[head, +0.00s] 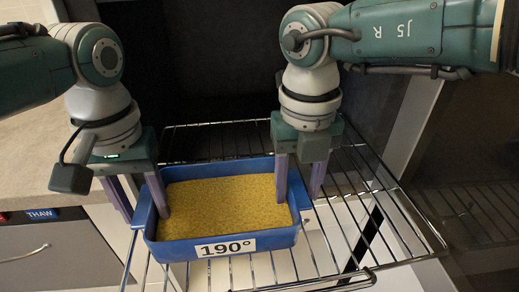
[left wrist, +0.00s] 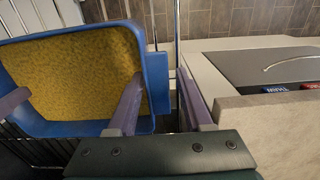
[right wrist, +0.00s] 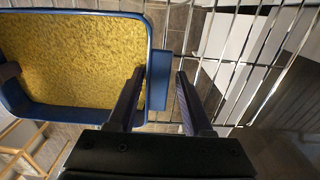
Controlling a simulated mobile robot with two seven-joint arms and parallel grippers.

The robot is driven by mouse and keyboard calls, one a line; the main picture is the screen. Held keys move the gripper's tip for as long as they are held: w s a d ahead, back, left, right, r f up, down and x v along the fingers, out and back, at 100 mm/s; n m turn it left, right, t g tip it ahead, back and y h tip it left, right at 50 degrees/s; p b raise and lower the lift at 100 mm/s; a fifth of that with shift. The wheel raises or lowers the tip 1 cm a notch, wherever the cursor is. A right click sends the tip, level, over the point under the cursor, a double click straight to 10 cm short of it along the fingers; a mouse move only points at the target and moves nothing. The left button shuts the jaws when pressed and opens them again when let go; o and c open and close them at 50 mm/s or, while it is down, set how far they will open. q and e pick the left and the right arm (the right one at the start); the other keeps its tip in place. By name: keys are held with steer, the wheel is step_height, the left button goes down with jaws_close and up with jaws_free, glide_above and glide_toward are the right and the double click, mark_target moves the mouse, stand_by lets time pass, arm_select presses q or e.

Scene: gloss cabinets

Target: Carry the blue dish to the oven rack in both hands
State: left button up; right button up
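The blue dish (head: 180,250), filled with a yellow grainy food and labelled "190°", rests level on the wire oven rack (head: 340,225). My left gripper (head: 147,215) points down over the dish's left end, one finger inside the wall and one outside. In the left wrist view a gap shows between the dish's end handle (left wrist: 161,124) and the outer finger. My right gripper (head: 298,198) straddles the right end the same way. In the right wrist view its fingers stand apart around the handle (right wrist: 158,94), with a gap at the outer finger. Both grippers are open.
A beige counter (head: 35,150) with a grey front and a blue "THAW" label (head: 41,214) lies at the left. A dark glossy panel (head: 470,190) stands at the right. The rack has bare wires to the right of the dish.

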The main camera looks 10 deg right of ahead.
arm_select(q)
steer(key=shift+o, duration=0.7)
arm_select(e)
steer(key=shift+o, duration=0.7)
steer(key=shift+a, duration=0.1)
steer(key=shift+r, duration=0.3)
arm_select(q)
step_height(320, 180, up, 12)
arm_select(e)
step_height(320, 180, up, 12)
steer(key=shift+f, duration=0.25)
